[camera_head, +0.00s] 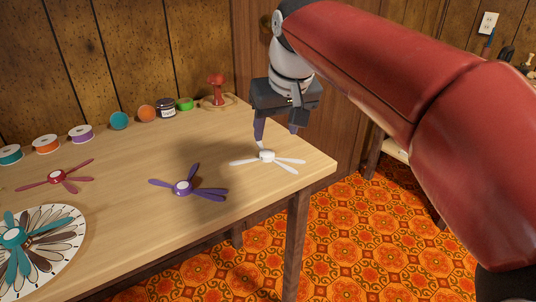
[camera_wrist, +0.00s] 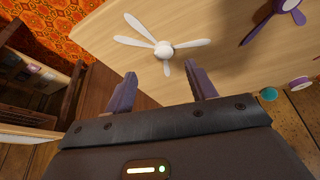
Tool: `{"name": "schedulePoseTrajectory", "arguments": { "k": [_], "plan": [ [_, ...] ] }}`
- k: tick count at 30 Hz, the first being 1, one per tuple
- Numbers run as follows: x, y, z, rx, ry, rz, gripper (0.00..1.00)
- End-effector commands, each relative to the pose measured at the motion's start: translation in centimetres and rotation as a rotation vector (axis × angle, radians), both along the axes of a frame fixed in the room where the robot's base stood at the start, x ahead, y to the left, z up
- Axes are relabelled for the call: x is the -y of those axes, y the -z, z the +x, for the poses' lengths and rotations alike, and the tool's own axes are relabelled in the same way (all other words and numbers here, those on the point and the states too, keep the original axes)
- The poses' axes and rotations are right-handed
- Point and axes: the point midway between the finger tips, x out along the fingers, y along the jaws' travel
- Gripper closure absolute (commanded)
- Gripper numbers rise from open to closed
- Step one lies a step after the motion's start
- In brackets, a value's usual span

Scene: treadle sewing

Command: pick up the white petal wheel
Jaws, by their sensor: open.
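The white petal wheel (camera_head: 267,157) lies flat near the right end of the wooden table, its thin petals spread around a round hub. It also shows in the wrist view (camera_wrist: 163,49), beyond the fingertips. My gripper (camera_head: 275,140) is above and just behind the wheel in the head view, fingers pointing down. Its two fingers (camera_wrist: 162,78) stand apart with nothing between them. One petal reaches toward the gap between the fingers in the wrist view. I cannot tell whether a finger touches the wheel.
A purple petal wheel (camera_head: 183,188) and a red one (camera_head: 57,176) lie to the left. A teal wheel (camera_head: 13,236) lies on a patterned oval (camera_head: 66,245). Spools, jars and a red stand (camera_head: 216,92) line the back. The table's right edge is close to the white wheel.

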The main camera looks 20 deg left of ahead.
Motion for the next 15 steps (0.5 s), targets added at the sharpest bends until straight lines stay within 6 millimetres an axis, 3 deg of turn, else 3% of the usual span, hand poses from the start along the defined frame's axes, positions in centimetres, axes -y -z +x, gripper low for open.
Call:
{"name": "schedulePoseTrajectory", "arguments": {
  "k": [15],
  "plan": [
    [-2.1, 6.2, 1.8, -0.001, 0.000, -0.001, 0.44]
  ]
}}
